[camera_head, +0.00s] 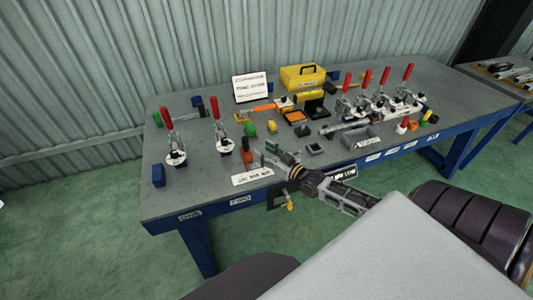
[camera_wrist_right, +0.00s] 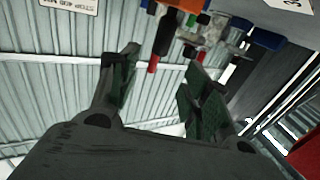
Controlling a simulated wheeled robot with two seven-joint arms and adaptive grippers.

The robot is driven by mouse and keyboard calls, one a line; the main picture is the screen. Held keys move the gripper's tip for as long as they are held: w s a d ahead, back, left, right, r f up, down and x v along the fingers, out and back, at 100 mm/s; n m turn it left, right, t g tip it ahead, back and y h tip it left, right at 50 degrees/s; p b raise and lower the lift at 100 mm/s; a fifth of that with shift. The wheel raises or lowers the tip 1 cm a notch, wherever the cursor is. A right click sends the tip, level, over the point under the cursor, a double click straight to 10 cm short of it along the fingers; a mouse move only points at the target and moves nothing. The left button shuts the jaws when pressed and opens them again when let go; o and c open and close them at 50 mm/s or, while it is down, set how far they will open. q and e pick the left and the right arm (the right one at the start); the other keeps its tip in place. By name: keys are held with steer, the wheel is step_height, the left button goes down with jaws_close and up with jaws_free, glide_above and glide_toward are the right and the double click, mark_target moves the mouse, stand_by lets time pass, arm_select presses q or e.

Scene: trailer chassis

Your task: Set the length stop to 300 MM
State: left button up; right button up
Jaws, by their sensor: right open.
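A white lettered plate (camera_head: 252,176) lies near the front edge of the workbench, its text too small to read. My right gripper (camera_head: 268,154) is over the front of the bench, right of that piece. In the right wrist view its green-padded fingers (camera_wrist_right: 160,92) are apart with nothing between them. My left gripper is not in view.
Red-handled toggle clamps (camera_head: 222,140) stand at the left, with several more at the right (camera_head: 380,95). A yellow toolbox (camera_head: 303,77) and a white sign (camera_head: 250,87) stand at the back. A grey tray (camera_head: 362,138) and small parts crowd the middle.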

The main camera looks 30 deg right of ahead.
steer(key=shift+s, duration=0.35)
